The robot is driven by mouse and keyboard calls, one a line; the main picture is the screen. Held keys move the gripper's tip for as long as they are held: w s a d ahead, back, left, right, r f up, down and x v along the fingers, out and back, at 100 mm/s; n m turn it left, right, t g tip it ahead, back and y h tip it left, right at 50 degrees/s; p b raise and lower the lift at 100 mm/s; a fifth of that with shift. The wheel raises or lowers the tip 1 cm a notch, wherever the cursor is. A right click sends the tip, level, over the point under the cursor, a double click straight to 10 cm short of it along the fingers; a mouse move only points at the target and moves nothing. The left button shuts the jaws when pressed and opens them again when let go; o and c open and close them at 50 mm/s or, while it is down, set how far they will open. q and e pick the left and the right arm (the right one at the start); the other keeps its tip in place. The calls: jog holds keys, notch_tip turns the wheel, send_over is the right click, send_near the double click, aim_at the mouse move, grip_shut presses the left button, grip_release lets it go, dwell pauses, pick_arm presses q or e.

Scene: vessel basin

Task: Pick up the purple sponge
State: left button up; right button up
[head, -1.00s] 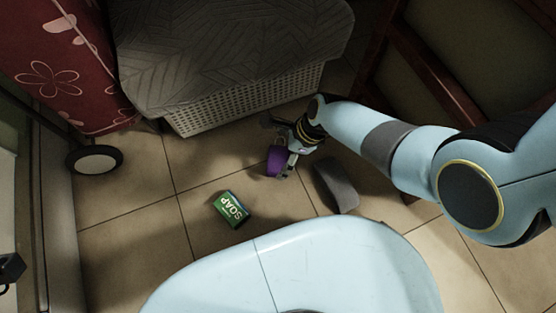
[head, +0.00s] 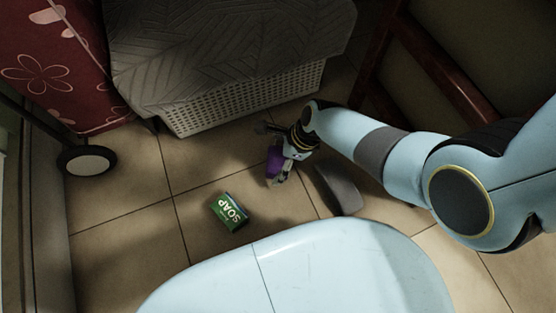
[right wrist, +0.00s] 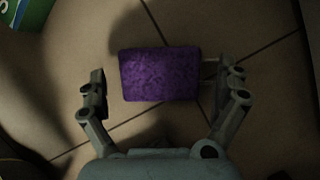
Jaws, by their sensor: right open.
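The purple sponge (head: 273,160) lies on the tiled floor near the middle of the head view, partly hidden by my right gripper (head: 280,172). In the right wrist view the sponge (right wrist: 160,75) is a purple block between the two fingers of my right gripper (right wrist: 168,85). The fingers are open, one on each side, with a gap at the left and a smaller one at the right. I cannot tell how high the fingertips are over the floor. My left gripper is not clearly in view.
A green soap box (head: 229,211) lies on the floor left of and nearer than the sponge. A grey curved object (head: 338,188) lies to the right. A white basket (head: 235,103) with a grey cover stands behind. A wheel (head: 87,161) is at the left.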

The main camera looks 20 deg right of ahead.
jog(key=c, duration=0.8)
jog(key=shift+c, duration=0.2)
